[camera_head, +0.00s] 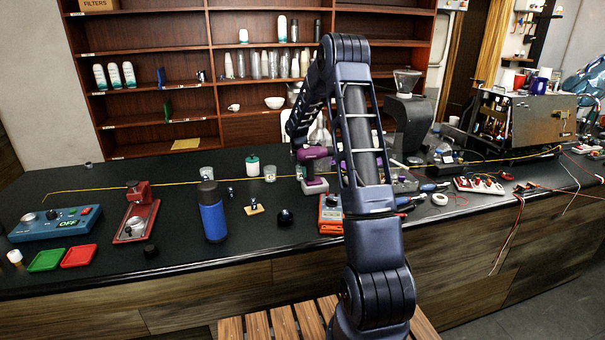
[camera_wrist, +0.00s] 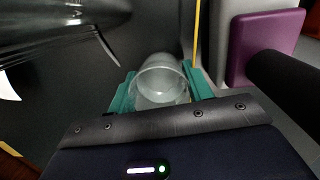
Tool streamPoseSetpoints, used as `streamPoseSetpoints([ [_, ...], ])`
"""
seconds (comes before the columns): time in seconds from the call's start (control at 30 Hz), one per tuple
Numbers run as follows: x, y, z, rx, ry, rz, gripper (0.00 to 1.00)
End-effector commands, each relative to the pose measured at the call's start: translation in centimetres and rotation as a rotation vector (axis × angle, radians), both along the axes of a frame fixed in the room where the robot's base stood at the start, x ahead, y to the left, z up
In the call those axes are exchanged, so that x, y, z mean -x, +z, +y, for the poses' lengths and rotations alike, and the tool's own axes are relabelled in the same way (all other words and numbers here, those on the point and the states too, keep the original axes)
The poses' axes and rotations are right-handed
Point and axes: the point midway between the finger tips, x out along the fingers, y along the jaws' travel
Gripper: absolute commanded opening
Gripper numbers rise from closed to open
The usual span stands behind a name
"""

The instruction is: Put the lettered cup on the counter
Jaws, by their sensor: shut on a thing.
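In the wrist view, the teal fingers of my gripper (camera_wrist: 160,90) are on either side of a clear, open-topped cup (camera_wrist: 160,72), shut on it. No lettering can be made out on this cup, so I cannot tell whether it is the lettered one. The dark counter (camera_head: 100,270) runs across the head view. In that view my arm hides most of the gripper, and the held cup cannot be made out clearly. Whether the cup touches a surface cannot be told.
A purple drill (camera_head: 313,168) stands close to my arm; a purple block shows right of the gripper in the wrist view. A blue bottle (camera_head: 212,212), a red device (camera_head: 136,212) and small jars stand left. Tools and wires crowd the right. The front left-centre counter has bare room.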

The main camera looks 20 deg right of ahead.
Motion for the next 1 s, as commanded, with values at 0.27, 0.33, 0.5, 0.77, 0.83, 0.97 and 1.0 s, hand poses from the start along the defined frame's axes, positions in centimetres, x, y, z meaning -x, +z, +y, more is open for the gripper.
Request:
streamPoseSetpoints([
  [0.27, 0.0, -0.5, 0.0, 0.0, 0.0, -0.001, 0.27],
  [0.33, 0.0, -0.6, 0.0, 0.0, 0.0, -0.001, 0.27],
  [0.5, 0.0, -0.8, 0.0, 0.0, 0.0, -0.001, 0.62],
  [0.77, 0.0, -0.8, 0.0, 0.0, 0.0, -0.001, 0.73],
  [0.83, 0.0, -0.7, 0.0, 0.0, -0.001, -0.001, 0.73],
  [0.97, 0.0, 0.0, 0.1, 0.0, -0.001, -0.002, 0.73],
  [1.0, -0.1, 0.4, 0.1, 0.0, -0.001, -0.003, 0.73],
])
